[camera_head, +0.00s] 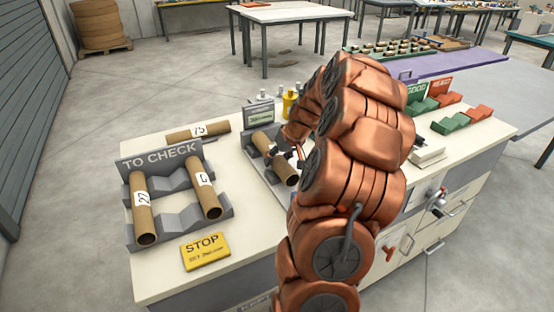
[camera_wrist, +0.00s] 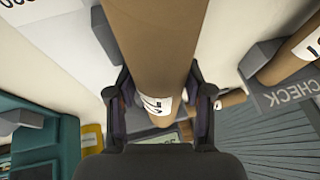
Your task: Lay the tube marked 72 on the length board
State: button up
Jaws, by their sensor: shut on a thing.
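A brown cardboard tube (camera_head: 275,157) with a white label lies in my gripper (camera_head: 288,155) in the head view, over or on the grey length board (camera_head: 255,158); I cannot tell whether it touches. In the wrist view the tube (camera_wrist: 158,50) runs between both fingers of my gripper (camera_wrist: 159,95), which are shut on it. Its label (camera_wrist: 157,104) is partly visible and I cannot read the whole number. My arm hides the right part of the board in the head view.
The grey TO CHECK rack (camera_head: 160,160) holds a tube at its left (camera_head: 142,208) and one at its right (camera_head: 204,190), with an empty middle slot. A tube marked 75 (camera_head: 180,134) lies behind it. A yellow STOP sign (camera_head: 205,251) lies in front. Green GOOD (camera_head: 450,123) and red REJECT (camera_head: 480,112) holders stand right.

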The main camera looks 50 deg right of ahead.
jog(key=shift+s+a+f, duration=0.15)
jog(key=shift+a+f, duration=0.1)
jog(key=shift+f, duration=0.45)
grip_shut()
jog(key=o, duration=0.9)
grip_release()
jog(key=shift+f, duration=0.1)
jog(key=shift+o, duration=0.8)
jog(key=shift+d+f, duration=0.1)
jog(key=shift+o, duration=1.4)
jog(key=shift+d+r, duration=0.1)
jog(key=shift+r, duration=0.2)
jog(key=shift+r, duration=0.1)
jog(key=shift+r, duration=0.2)
jog(key=v, duration=1.1)
jog(key=shift+r, duration=0.2)
